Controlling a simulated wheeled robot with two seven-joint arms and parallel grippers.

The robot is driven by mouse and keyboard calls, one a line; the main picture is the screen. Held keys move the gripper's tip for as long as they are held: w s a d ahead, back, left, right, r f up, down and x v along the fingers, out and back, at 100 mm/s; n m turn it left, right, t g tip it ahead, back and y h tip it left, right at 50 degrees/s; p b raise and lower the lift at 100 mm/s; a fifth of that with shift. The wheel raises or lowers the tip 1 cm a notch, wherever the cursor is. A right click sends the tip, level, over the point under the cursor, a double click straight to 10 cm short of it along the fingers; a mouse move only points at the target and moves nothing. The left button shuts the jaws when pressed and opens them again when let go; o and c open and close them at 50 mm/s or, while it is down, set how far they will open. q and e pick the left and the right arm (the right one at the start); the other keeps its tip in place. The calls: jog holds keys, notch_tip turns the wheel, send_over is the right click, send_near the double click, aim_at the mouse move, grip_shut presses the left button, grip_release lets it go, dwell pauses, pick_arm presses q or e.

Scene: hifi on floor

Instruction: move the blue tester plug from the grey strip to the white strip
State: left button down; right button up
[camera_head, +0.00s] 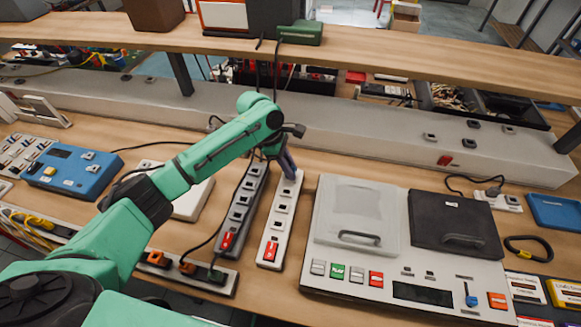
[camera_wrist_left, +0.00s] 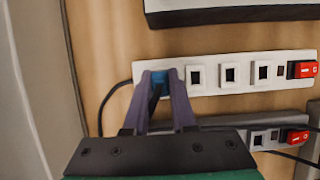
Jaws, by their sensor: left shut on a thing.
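The white strip (camera_head: 273,232) lies on the bench with a red switch at its near end. The grey strip (camera_head: 233,222) lies just left of it, also with a red switch. My left gripper (camera_head: 288,168) is over the far end of the white strip. In the left wrist view the fingers (camera_wrist_left: 160,84) are shut on the blue tester plug (camera_wrist_left: 158,78), at the end socket of the white strip (camera_wrist_left: 212,86). The fingers hide most of the plug, so I cannot tell whether it is fully seated. The grey strip (camera_wrist_left: 258,122) shows partly behind my gripper. My right gripper is out of view.
A test station (camera_head: 400,265) with two lids stands close right of the white strip. A blue box (camera_head: 70,170) is at the left. A raised shelf (camera_head: 370,58) crosses behind my arm. A dark cable runs near the grey strip.

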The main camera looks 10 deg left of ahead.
pick_arm(q)
jog(key=p, duration=0.3)
jog(key=shift+f+p, duration=0.15)
jog(key=shift+p, duration=0.15)
dwell(4.8)
jog(key=c, duration=0.7)
grip_release()
jog(key=shift+o, duration=0.2)
jog(key=d+p+v, duration=0.1)
jog(key=p+v, duration=0.5)
jog(key=v, duration=1.3)
jog(key=shift+d+r, duration=0.3)
jog(key=shift+r, duration=0.1)
